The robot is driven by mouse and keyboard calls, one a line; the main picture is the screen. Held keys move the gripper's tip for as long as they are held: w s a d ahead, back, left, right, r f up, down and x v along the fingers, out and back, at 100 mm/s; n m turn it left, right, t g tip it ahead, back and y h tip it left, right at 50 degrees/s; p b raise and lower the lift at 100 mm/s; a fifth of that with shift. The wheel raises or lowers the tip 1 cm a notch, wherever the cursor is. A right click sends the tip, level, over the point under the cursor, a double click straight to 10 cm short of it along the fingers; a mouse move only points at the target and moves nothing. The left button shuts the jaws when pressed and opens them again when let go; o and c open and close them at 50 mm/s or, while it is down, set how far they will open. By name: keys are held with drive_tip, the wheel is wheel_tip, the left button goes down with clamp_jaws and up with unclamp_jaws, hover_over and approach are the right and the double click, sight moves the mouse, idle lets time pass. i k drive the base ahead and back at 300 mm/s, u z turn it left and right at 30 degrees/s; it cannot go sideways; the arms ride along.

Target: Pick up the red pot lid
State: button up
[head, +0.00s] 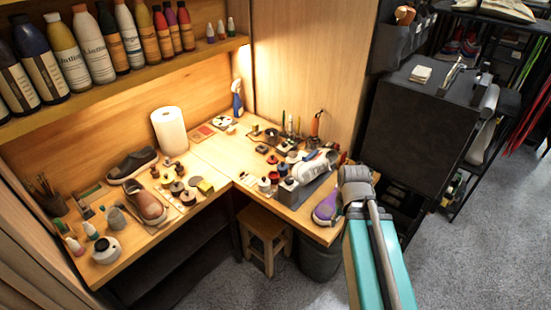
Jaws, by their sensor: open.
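Small pots stand on the right arm of the corner workbench in the head view. A white pot with a red lid (264,181) is near the bench's inner edge; other small red tops (272,159) show behind it, and I cannot tell for sure which is the red pot lid. My teal arm comes up from the bottom right, and its grey joint hangs over the bench's right side. My gripper (281,181) appears at the left end of the pale wrist parts, close to the red-topped pots. It is open; its fingers are small and partly hidden, and contact cannot be judged.
The wooden bench (210,150) holds brown shoes (147,204), a paper roll (170,130) and several small jars. A purple-and-grey sneaker (326,207) sits at the bench's right end. A stool (265,236) stands below. Bottles line the shelf at upper left. Open carpet lies at right.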

sight(272, 160)
drive_tip(key=z, duration=0.05)
drive_tip(key=i, duration=0.95)
drive_tip(key=u, duration=0.1)
